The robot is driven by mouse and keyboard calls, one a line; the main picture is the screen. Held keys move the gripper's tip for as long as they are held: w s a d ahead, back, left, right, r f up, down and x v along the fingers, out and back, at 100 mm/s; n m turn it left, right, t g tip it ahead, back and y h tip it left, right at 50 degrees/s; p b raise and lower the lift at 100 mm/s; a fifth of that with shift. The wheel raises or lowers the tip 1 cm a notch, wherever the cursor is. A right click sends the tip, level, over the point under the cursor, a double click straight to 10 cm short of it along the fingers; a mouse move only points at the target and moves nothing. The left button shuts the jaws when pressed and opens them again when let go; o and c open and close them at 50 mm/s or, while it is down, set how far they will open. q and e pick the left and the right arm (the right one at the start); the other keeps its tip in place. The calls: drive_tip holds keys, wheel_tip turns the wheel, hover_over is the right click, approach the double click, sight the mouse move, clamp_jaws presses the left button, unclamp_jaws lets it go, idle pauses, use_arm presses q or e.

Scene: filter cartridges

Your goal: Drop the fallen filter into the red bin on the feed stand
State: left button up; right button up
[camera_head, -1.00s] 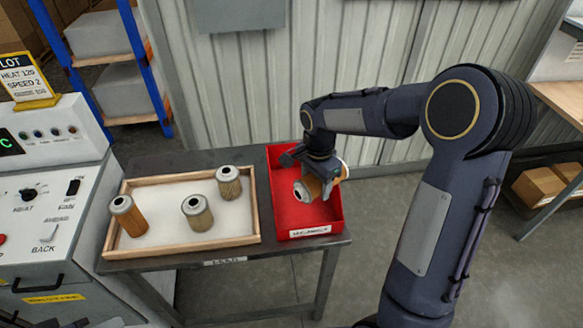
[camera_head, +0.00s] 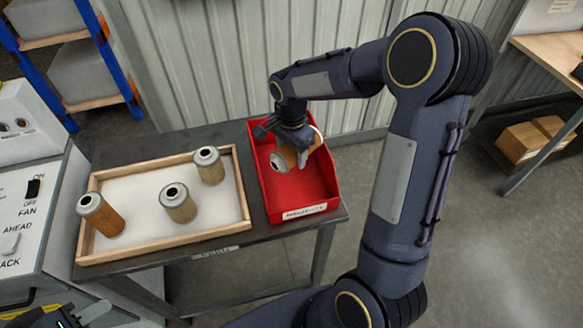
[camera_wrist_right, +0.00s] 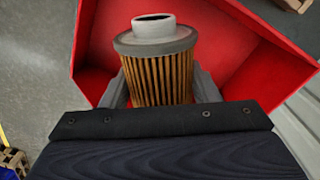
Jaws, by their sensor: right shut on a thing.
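The fallen filter (camera_head: 280,160), with an orange-brown pleated body and grey end cap, lies tilted in my right gripper (camera_head: 298,156) over the red bin (camera_head: 331,203). My right gripper is shut on it. In the right wrist view the filter (camera_wrist_right: 158,80) sits between the two grey fingers, its ringed cap pointing away from the palm, with the red bin (camera_wrist_right: 92,70) behind it. The bin stands at the right end of the dark feed stand (camera_head: 255,232). My left gripper (camera_head: 88,314) shows only partly at the bottom left edge, away from the filter; its jaw opening is unclear.
A wooden-framed tray (camera_head: 165,247) left of the bin holds an orange filter (camera_head: 105,217) and two beige filters (camera_head: 178,205) (camera_head: 209,167), all upright. A control cabinet (camera_head: 30,200) stands at the left. A corrugated wall (camera_head: 210,60) is behind the stand.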

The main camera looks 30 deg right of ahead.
drive_tip(key=shift+f, duration=0.15)
drive_tip(key=o, duration=1.1)
wheel_tip(320, 180, up, 8)
drive_tip(key=shift+f+b, duration=0.1)
drive_tip(key=shift+b, duration=0.3)
drive_tip(key=shift+s+r, duration=0.25)
drive_tip(key=shift+s, duration=0.05)
drive_tip(key=s+a+n+t+y, duration=0.1)
drive_tip(key=s+a+n+t, duration=0.1)
drive_tip(key=s+n, duration=0.2)
drive_tip(key=s+a+r+n+t+y, duration=0.1)
drive_tip(key=s+n, duration=0.3)
drive_tip(key=s, duration=0.6)
drive_tip(key=s+a+n+t+y, duration=0.1)
drive_tip(key=s+a+n+t, duration=0.1)
drive_tip(key=s+n, duration=0.3)
drive_tip(key=shift+s+a+r+t+y, duration=0.15)
drive_tip(key=shift+s+a+y, duration=0.05)
drive_tip(key=shift+s, duration=0.35)
drive_tip(key=shift+s+a+r+t+y, duration=0.1)
drive_tip(key=shift+s+a+t+y, duration=0.1)
drive_tip(key=shift+s, duration=0.3)
